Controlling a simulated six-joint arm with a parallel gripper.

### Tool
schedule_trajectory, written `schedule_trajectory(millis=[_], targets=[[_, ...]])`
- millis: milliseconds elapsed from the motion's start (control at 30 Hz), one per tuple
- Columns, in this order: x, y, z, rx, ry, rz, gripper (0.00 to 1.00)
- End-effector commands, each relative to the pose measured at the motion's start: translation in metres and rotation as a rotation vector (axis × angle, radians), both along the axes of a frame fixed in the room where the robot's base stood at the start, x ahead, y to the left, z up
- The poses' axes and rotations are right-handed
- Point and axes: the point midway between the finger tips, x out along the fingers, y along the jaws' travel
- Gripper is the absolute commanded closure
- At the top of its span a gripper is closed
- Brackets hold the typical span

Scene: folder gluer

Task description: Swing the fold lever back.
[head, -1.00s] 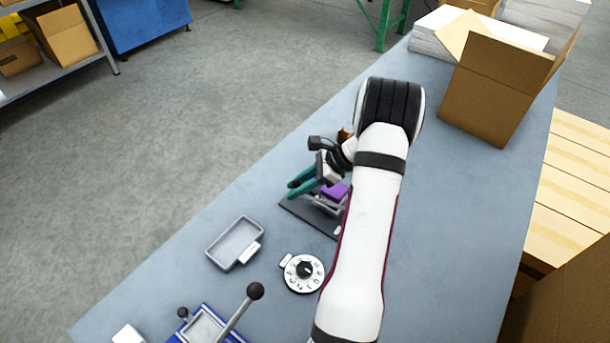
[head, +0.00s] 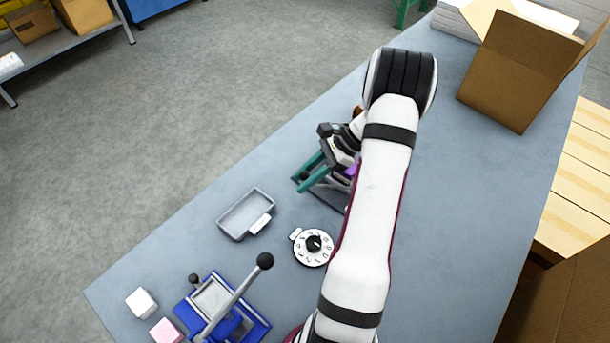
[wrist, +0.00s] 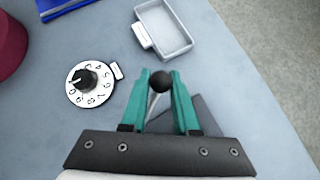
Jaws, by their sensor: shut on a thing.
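The fold lever ends in a black ball knob (wrist: 161,82), with a thin grey rod below it in the wrist view. My gripper (wrist: 160,80) has its teal fingers shut on this knob, one on each side. In the head view my gripper (head: 304,179) is over the dark base plate (head: 333,201) of the lever's device. The base plate also shows under the fingers in the wrist view (wrist: 205,112). A bit of a purple part (head: 351,170) shows there. My arm and gripper hide most of the device.
A grey tray (head: 230,229) and a white dial (head: 313,259) with a black knob lie close by. A blue device (head: 252,322) with its own black-knobbed lever stands nearer, beside white (head: 141,302) and pink (head: 166,331) blocks. An open carton (head: 510,75) is at the far right.

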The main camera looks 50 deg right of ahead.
Motion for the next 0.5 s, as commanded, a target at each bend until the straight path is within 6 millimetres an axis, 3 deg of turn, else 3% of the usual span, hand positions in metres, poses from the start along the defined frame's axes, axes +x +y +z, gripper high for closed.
schedule_trajectory(millis=[167,200,300,500], targets=[[-0.0012,0.0023,0.0001,0.008,0.004,0.002,1.0],[-0.0013,0.0024,0.0001,0.008,0.004,0.002,0.66],[-0.0011,0.0021,0.0,0.007,0.003,0.002,0.5],[-0.0008,0.0016,-0.0001,0.005,0.003,0.001,0.5]])
